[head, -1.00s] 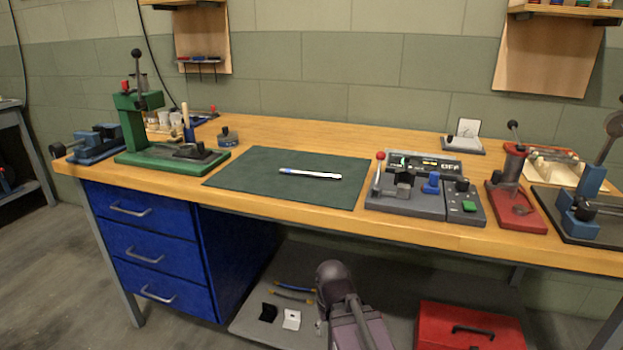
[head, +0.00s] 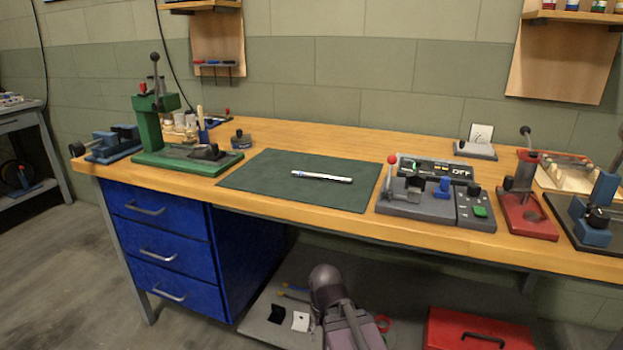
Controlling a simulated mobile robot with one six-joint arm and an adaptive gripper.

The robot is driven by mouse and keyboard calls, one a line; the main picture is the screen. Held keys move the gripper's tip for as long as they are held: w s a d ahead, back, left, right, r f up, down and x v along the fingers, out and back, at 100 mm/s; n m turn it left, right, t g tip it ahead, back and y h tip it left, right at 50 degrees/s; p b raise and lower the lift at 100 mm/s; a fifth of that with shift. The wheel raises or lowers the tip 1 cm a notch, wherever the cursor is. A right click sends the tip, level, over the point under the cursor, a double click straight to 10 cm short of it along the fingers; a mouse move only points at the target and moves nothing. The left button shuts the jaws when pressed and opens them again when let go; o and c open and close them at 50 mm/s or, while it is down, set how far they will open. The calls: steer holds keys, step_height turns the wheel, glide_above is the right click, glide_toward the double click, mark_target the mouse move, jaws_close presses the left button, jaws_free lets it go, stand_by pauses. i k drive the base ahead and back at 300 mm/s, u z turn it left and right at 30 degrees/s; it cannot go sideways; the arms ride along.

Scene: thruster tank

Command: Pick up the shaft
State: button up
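A slim silver-white rod with a bluish left part, which looks like the shaft (head: 321,176), lies flat on the dark green mat (head: 255,180) in the middle of the workbench. It lies almost crosswise, its right end slightly lower in the picture. Nothing touches it from above. My gripper is not visible; only a grey-purple part of my arm shows at the bottom centre, below the bench's front edge.
A green press (head: 150,130) and a blue device (head: 112,145) stand left of the mat. A grey control fixture (head: 415,205) with a red-knobbed lever and a red press (head: 527,212) stand right. A red toolbox (head: 480,328) sits below. Wood behind the mat is clear.

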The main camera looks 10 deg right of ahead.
mark_target(297, 173)
steer(key=u, duration=0.55)
steer(key=k, duration=1.25)
steer(key=z, duration=0.4)
steer(key=i, duration=1)
steer(key=z, duration=0.05)
